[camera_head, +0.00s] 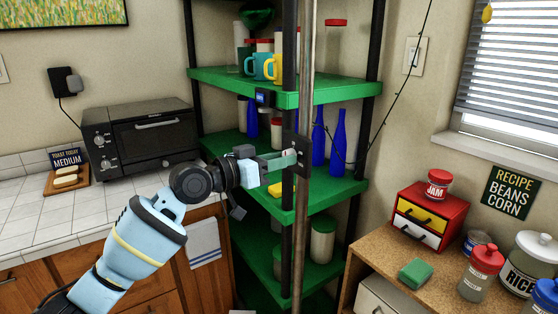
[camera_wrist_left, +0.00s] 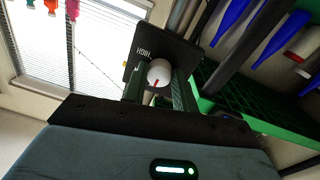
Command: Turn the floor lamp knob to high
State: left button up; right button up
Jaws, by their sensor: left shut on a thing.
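The floor lamp's metal pole (camera_head: 307,60) stands in front of the green shelf, with a dark switch plate (camera_head: 303,157) fixed to it. In the left wrist view the plate (camera_wrist_left: 138,57) carries the word HIGH, which reads upside down. The round white knob (camera_wrist_left: 160,70) sits on the plate, with a red mark on its lower side in the picture, away from HIGH. My left gripper (camera_head: 287,161) reaches the plate from the left. In the left wrist view its fingers (camera_wrist_left: 160,90) are shut on the knob, one on either side. My right gripper is not in view.
The green shelf (camera_head: 335,97) holds blue bottles (camera_head: 338,140), mugs (camera_head: 262,67) and jars just behind the pole. A toaster oven (camera_head: 150,145) stands on the tiled counter at left. A red drawer box (camera_head: 440,212) and several jars stand on the right-hand counter.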

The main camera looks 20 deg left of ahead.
pick_arm(q)
jog(key=shift+r+m+y+b, duration=0.15)
jog(key=shift+m+y+b, duration=0.15)
jog(key=shift+m, duration=5.4)
jog(key=shift+r+m+y+b, duration=0.1)
jog(key=shift+m+y+b, duration=0.2)
jog(key=shift+m, duration=5.4)
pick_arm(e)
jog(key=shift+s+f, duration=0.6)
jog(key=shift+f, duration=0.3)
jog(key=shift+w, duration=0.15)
pick_arm(q)
jog(key=o, duration=1)
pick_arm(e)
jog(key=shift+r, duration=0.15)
pick_arm(q)
jog(key=shift+a, duration=0.1)
